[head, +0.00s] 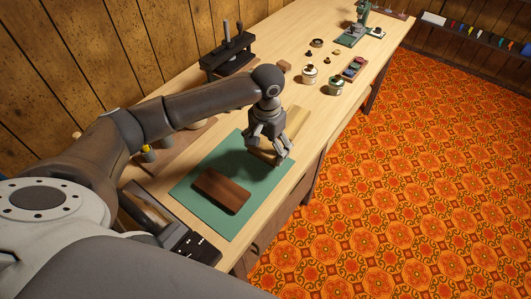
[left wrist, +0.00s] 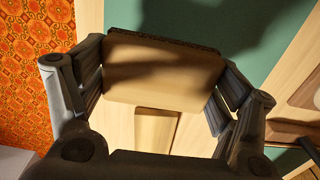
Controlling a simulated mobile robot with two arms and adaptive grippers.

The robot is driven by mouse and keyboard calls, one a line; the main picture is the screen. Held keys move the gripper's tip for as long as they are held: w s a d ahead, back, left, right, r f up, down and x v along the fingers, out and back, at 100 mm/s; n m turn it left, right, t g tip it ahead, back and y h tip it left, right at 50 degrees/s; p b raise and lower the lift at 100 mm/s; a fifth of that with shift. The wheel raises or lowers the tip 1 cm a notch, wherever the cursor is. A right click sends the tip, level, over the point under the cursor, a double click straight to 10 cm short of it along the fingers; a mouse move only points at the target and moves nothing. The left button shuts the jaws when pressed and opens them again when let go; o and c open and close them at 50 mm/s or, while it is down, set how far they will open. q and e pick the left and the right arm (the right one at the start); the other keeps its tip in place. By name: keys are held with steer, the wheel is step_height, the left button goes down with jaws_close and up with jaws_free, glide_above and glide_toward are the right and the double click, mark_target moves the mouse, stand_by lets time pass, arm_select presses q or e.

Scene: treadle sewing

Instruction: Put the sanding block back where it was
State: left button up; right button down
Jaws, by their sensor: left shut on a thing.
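The sanding block (left wrist: 160,70) is a pale wooden block with a thin dark, rough layer along its far edge. My left gripper (head: 271,147) is shut on it, with fingers on both sides of the block in the left wrist view. In the head view the gripper is over the right part of the green mat (head: 205,173), and the fingers largely hide the block. I cannot tell whether the block touches the surface below. My right gripper is not in view.
A dark brown wooden board (head: 222,190) lies on the mat. Pale wood (head: 296,120) lies just beyond the gripper. Two tins (head: 336,86) (head: 309,75), a small tray (head: 353,68) and a black press (head: 229,49) stand farther back. The wooden bench (head: 185,92) has bare room between them.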

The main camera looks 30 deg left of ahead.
mark_target(265, 152)
arm_select(q)
steer(key=f, duration=0.3)
steer(key=shift+w+a+f, duration=0.1)
steer(key=shift+w+a, duration=0.1)
steer(key=shift+a, duration=0.15)
steer(key=shift+f, duration=0.45)
steer(key=o, duration=0.9)
steer(key=shift+f, duration=0.1)
steer(key=shift+c, duration=0.2)
